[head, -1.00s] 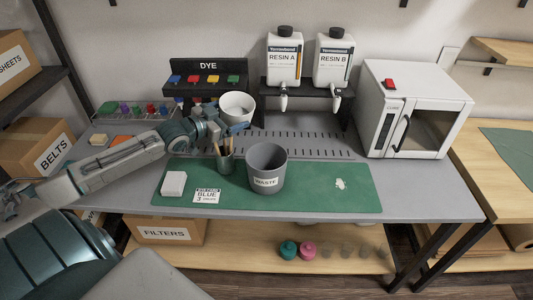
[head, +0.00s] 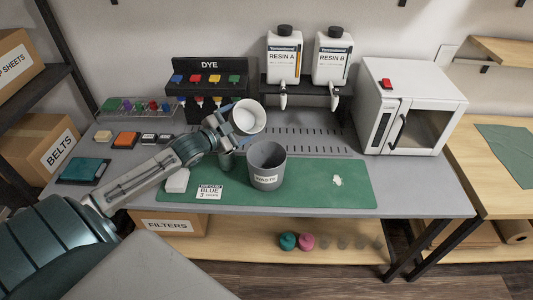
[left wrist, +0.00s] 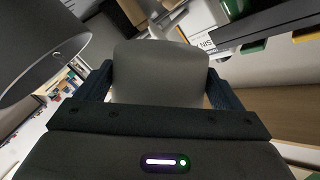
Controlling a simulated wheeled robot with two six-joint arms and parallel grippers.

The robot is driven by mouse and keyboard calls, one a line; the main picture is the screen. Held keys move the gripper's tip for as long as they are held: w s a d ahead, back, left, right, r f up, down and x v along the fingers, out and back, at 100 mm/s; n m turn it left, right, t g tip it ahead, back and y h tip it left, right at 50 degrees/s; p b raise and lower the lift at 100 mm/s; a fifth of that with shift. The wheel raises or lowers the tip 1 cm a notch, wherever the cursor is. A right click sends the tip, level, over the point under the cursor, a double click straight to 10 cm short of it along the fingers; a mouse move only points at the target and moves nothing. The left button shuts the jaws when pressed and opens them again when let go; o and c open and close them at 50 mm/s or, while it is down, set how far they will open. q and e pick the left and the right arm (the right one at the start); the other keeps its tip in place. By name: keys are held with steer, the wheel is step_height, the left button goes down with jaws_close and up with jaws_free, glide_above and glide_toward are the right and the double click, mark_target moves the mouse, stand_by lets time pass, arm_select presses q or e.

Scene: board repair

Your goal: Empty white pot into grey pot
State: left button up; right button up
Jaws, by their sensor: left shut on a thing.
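The white pot (head: 248,117) is in my left gripper (head: 229,122), tilted with its mouth toward the camera and to the right, above and behind the grey pot. In the left wrist view the pot (left wrist: 160,72) sits between the two fingers, which are shut on it. The grey pot (head: 267,167), labelled WASTE, stands upright on the green mat. Its dark rim also shows at the upper left of the left wrist view (left wrist: 40,55). The white pot's contents cannot be made out. My right gripper is not in view.
The green mat (head: 325,184) also holds a card reading BLUE 3 (head: 209,191), a white block (head: 177,181) and a cup partly hidden by my arm (head: 226,161). Behind stand the dye rack (head: 209,66), resin bottles (head: 284,56) and a white oven (head: 408,105). The mat's right side is mostly clear.

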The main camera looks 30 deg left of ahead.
arm_select(q)
steer(key=shift+d+f+m, duration=0.1)
steer(key=shift+d+m, duration=0.05)
steer(key=shift+m, duration=0.25)
steer(key=shift+r+p, duration=0.25)
steer(key=shift+p, duration=0.05)
steer(key=shift+d+r+m, duration=0.1)
steer(key=shift+r+m, duration=0.05)
steer(key=shift+m, duration=0.45)
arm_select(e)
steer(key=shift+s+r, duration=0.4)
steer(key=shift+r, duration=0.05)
arm_select(q)
steer(key=shift+s+d, duration=0.1)
steer(key=shift+d, duration=0.05)
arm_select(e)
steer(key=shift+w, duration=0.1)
arm_select(q)
steer(key=shift+s+d+r+p, duration=0.1)
steer(key=shift+d+p, duration=0.2)
steer(key=shift+d+y, duration=0.1)
steer(key=shift+y, duration=0.2)
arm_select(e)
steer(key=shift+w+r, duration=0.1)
arm_select(q)
steer(key=shift+s+d+f+m+t, duration=0.1)
steer(key=shift+d+f+m+t, duration=0.15)
steer(key=shift+m, duration=0.25)
steer(key=shift+d, duration=0.15)
